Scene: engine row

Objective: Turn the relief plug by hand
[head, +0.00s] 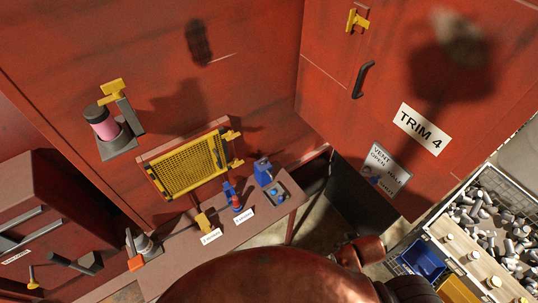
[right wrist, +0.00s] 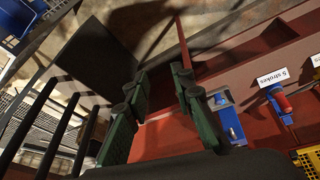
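A small metal plate with a round blue knob (head: 276,192) lies at the right end of the red ledge (head: 180,253), beside an upright blue block (head: 263,171). A red knob (head: 237,203) stands left of it behind a white label. I cannot tell which part is the relief plug; no readable label names it. In the right wrist view my right gripper (right wrist: 160,82) is open and empty, its green fingers apart over the ledge. The blue fitting (right wrist: 231,120) shows just right of its right finger, and the red knob (right wrist: 284,102) lies farther right. My left gripper is not in view.
A yellow mesh guard (head: 187,168) stands behind the ledge. A pink cylinder (head: 102,124) is on a wall bracket. A wire crate (head: 495,215) of metal parts is at far right.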

